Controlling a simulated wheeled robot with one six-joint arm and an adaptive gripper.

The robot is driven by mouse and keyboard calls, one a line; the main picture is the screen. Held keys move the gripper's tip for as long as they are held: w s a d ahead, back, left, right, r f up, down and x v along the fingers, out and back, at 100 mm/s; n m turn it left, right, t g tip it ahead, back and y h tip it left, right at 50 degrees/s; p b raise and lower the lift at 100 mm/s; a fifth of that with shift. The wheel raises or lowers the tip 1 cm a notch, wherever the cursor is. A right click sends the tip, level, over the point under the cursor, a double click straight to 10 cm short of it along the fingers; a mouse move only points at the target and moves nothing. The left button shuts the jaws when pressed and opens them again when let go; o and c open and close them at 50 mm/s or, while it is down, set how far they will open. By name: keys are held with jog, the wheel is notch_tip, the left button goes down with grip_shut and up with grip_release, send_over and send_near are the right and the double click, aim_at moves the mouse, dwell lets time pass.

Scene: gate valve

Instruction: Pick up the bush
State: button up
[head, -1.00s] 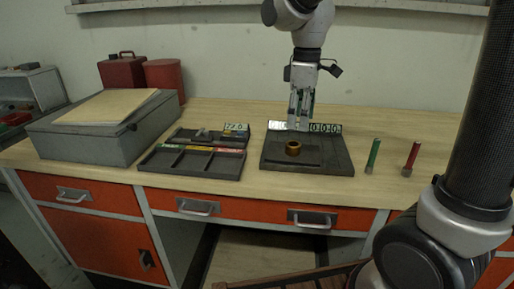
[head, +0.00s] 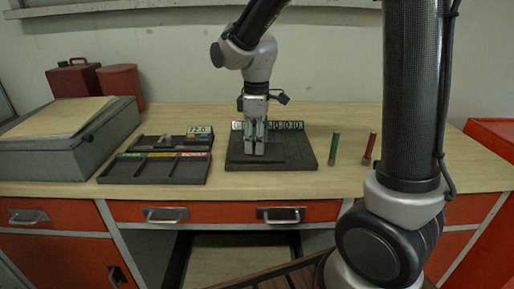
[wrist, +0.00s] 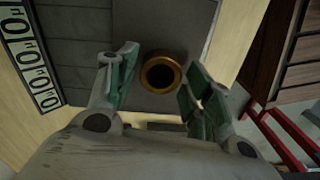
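The bush is a short bronze-gold ring with a dark hole, seen in the wrist view (wrist: 160,73) standing on the dark grey plate (head: 300,160). My gripper (head: 254,150) is low over this plate in the head view and hides the bush there. In the wrist view my gripper's (wrist: 160,66) two green-padded fingers are apart, one on each side of the bush, with gaps between. No finger is seen touching it. I cannot tell how far the fingertips are above the plate.
A compartment tray (head: 155,170) stands left of the plate. A green cylinder (head: 334,149) and a red cylinder (head: 369,148) stand upright to the right. A number strip (head: 290,127) stands at the plate's back edge. A grey box (head: 70,145) is at far left.

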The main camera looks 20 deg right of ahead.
jog(key=c, duration=0.8)
jog(key=shift+o, duration=0.2)
